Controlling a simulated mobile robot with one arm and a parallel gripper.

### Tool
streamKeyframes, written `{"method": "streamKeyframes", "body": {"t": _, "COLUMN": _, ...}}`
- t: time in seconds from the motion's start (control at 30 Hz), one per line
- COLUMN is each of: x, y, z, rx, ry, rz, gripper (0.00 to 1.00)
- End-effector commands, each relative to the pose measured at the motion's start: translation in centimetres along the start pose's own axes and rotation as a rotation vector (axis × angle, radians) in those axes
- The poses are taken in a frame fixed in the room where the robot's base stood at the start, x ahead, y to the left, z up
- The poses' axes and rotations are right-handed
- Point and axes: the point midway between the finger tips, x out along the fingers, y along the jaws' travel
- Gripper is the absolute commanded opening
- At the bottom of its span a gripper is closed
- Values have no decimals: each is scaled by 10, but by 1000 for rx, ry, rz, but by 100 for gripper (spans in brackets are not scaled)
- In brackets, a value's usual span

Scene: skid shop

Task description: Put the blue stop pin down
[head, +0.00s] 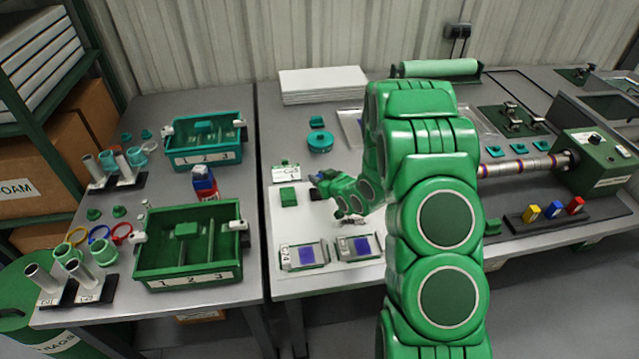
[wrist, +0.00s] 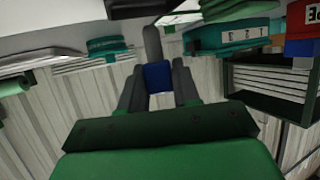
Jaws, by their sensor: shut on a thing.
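My gripper (wrist: 158,92) is shut on the blue stop pin (wrist: 158,77), which shows in the wrist view as a blue block with a grey shaft (wrist: 152,42) beyond the fingers. In the head view my gripper (head: 321,182) is above the white work mat on the middle table, pointing left. The pin is too small there to make out clearly. Below it on the mat are two small trays with blue squares, the left one (head: 305,254) and the right one (head: 357,246).
A green block (head: 288,197) and a labelled card stand left of my gripper. A teal bin (head: 205,155) and a green bin (head: 190,275) are on the left table. A black rack (head: 520,226) with yellow, blue and red blocks is at right. Bare mat lies around the trays.

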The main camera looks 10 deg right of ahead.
Motion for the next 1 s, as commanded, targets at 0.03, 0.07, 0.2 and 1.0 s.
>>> {"method": "streamKeyframes", "body": {"t": 0.03, "x": 2, "y": 0, "z": 6, "rx": 2, "ry": -1, "rz": 0, "gripper": 1}}
{"method": "streamKeyframes", "body": {"t": 0.07, "x": 3, "y": 0, "z": 9, "rx": 2, "ry": -1, "rz": -1, "gripper": 1}}
{"method": "streamKeyframes", "body": {"t": 0.2, "x": 8, "y": 0, "z": 20, "rx": 3, "ry": -3, "rz": 0, "gripper": 1}}
{"method": "streamKeyframes", "body": {"t": 1.0, "x": 9, "y": 0, "z": 23, "rx": 1, "ry": -1, "rz": 0, "gripper": 57}}
